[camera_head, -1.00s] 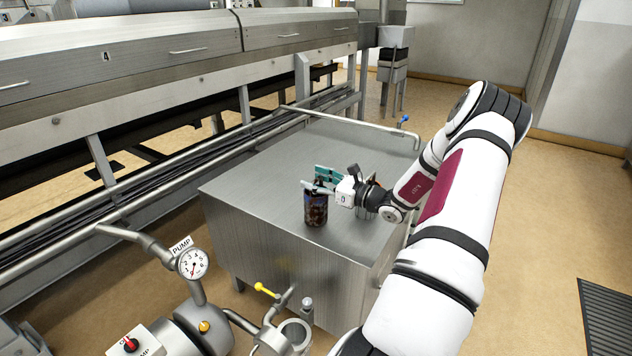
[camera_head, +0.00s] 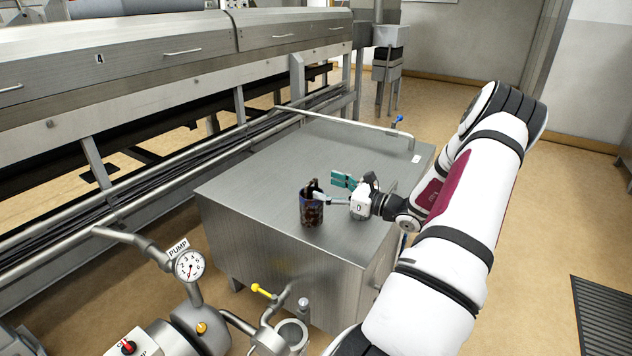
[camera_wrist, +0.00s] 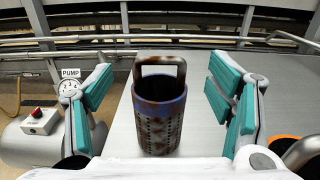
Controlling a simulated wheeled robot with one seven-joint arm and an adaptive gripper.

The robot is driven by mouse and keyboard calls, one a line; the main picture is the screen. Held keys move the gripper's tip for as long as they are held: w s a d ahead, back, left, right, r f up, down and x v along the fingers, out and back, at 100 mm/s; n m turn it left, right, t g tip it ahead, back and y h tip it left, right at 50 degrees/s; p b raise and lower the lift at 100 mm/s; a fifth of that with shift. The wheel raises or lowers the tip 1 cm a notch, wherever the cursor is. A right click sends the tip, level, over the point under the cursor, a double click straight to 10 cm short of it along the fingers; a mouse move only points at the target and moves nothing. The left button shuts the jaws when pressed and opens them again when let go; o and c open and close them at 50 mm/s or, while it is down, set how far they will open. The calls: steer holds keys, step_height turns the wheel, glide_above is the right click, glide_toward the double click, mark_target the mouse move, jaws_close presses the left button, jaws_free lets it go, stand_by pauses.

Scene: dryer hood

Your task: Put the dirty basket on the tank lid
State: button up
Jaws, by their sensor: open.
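The dirty basket (camera_head: 311,210) is a dark, brown-stained perforated cylinder with a bluish rim and an upright handle. It stands upright on the tank lid (camera_head: 262,176), a flat grey metal top, near its front edge. In the wrist view the basket (camera_wrist: 160,118) stands between the two spread fingers, with clear gaps on both sides. My gripper (camera_head: 332,189) has teal finger pads and is open. In the head view it is just right of the basket; the wrist view shows the fingers (camera_wrist: 162,100) not touching it.
A pump with a gauge (camera_head: 189,265) and pipes stands at the front left of the tank. A bent pipe (camera_head: 345,122) runs along the lid's far side. The long dryer machine (camera_head: 150,70) is behind. Most of the lid around the basket is clear.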

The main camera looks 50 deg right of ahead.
steer(key=s, duration=0.6)
steer(key=w+a+r+n+g+y, duration=0.2)
steer(key=w+a+r+n+y, duration=0.15)
steer(key=a, duration=0.25)
steer(key=w+a+r+n+g+y, duration=0.2)
steer(key=w+a+r+n+y, duration=0.15)
steer(key=a, duration=0.35)
steer(key=s+a+r+n+g+y, duration=0.1)
steer(key=a+r+n+g, duration=0.3)
steer(key=a, duration=0.5)
steer(key=a+r+n+g+y, duration=0.1)
steer(key=a+r+n+g, duration=0.1)
steer(key=a+n+g, duration=0.55)
steer(key=s+a+r+n+g+h, duration=0.4)
steer(key=s+a+n, duration=0.4)
steer(key=s+a, duration=0.55)
steer(key=s+a+r+n+t+h, duration=0.1)
steer(key=s+n+t+h, duration=0.1)
steer(key=s+n+h, duration=0.4)
steer(key=shift+s+a+r+n+p, duration=0.3)
steer(key=shift+s+n, duration=0.85)
steer(key=shift+s, duration=1.2)
steer(key=shift+f, duration=0.1)
